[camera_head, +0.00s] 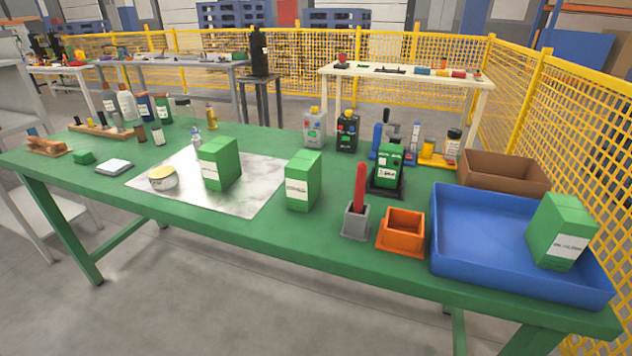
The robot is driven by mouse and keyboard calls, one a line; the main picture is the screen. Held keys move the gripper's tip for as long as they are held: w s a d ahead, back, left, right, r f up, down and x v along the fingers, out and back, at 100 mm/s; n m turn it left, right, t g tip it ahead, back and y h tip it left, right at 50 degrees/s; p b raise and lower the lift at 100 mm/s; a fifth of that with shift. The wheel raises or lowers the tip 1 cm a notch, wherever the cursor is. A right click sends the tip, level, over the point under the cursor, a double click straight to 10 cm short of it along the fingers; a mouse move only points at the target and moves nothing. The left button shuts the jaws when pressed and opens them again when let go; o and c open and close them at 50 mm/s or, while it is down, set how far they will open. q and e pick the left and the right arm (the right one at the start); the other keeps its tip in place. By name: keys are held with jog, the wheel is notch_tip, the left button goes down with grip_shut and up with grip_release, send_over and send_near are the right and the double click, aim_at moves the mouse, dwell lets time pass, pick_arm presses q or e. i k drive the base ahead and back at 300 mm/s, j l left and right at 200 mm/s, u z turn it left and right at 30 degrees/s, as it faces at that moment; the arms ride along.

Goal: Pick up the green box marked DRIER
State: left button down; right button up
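Three similar green boxes with white labels show in the head view. One green box (219,163) stands on the metal sheet (255,195). A second green box (303,180) stands just right of that sheet, near the table's middle. A third green box (558,232) stands in the right part of the blue tray (480,274). The label print is too small for me to tell which box is marked DRIER. Neither of my grippers is in view.
The green table (330,250) also holds an orange bin (402,231), a grey holder (356,221) with a red-handled tool, a small green device (389,168), and a brown carton (504,171). A round tin (162,179) is on the sheet's left. Yellow fencing (581,130) stands behind and right.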

aim_at(303, 172)
jog(key=i+j+z, duration=0.15)
jog(key=j+z, duration=0.65)
jog(key=j, duration=0.15)
jog(key=i+j+z, duration=0.1)
jog(key=j+z, duration=0.3)
jog(key=k+j+z, duration=0.1)
jog(key=j+z, duration=0.35)
jog(key=j, duration=0.15)
